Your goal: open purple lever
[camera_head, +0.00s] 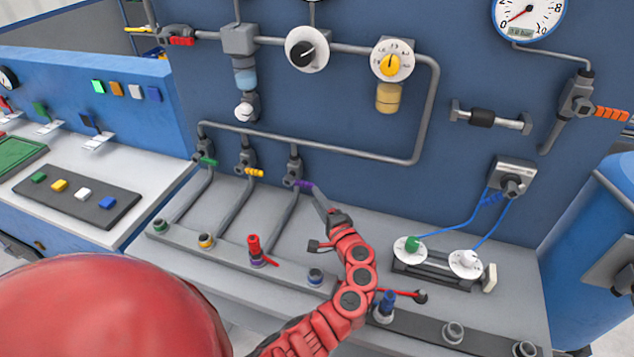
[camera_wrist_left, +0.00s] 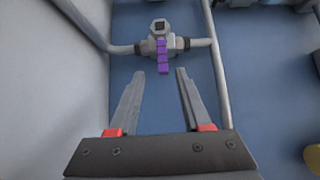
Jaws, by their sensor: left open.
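The purple lever (camera_head: 303,184) sits on a grey valve on the lower pipe of the blue wall panel. It is the rightmost of three levers in that row. In the left wrist view the purple lever (camera_wrist_left: 162,55) points from the valve body toward my gripper, roughly across the pipe. My left gripper (camera_head: 321,199) is just right of and below the lever in the head view. In the wrist view its two fingers (camera_wrist_left: 160,72) are apart, with the lever's end about between their tips. I see no clear contact. My right gripper is not in view.
A green lever (camera_head: 207,160) and a yellow lever (camera_head: 254,172) are on valves to the left. Vertical pipes run close by the purple lever. Dials (camera_head: 393,60) are mounted higher up.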

